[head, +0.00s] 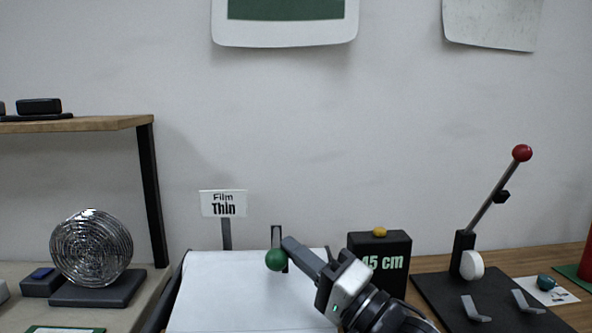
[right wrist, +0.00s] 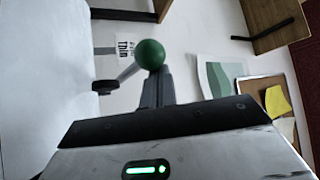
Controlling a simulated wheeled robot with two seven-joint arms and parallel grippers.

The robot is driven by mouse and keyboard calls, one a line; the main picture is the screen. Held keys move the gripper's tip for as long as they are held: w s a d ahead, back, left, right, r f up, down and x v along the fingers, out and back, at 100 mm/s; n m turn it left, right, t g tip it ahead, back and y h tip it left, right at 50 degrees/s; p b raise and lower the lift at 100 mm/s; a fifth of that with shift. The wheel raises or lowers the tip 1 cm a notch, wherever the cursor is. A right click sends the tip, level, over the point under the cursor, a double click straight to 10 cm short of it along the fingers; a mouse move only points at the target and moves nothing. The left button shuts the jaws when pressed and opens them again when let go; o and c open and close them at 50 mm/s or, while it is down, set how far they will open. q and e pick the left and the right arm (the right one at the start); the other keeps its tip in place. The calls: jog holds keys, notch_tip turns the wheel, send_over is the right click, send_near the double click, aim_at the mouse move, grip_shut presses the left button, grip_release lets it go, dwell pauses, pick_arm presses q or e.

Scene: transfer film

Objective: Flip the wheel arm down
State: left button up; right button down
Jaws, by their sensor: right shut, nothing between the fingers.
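A green ball knob (head: 276,260) stands over the white sheet, just left of my right gripper's fingertips. In the right wrist view the green ball (right wrist: 150,54) sits on a grey rod that runs to a small dark wheel (right wrist: 104,87). My right gripper (head: 288,243) is shut and empty, its tips beside the ball; in the right wrist view the shut fingers (right wrist: 157,88) are right by the ball. I cannot tell whether they touch. A dark upright post (head: 277,235) stands behind the ball, partly hidden. My left gripper is not in view.
A tilted lever with a red ball (head: 522,153) and white disc (head: 472,265) stands on a dark base at right. A black "45 cm" box (head: 398,242) stands behind my right gripper. A "Film Thin" sign (head: 223,204) and a ridged metal disc (head: 91,247) are at left.

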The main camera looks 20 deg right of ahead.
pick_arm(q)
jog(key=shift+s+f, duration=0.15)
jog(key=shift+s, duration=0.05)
pick_arm(e)
jog(key=shift+f, duration=0.15)
dwell(0.3)
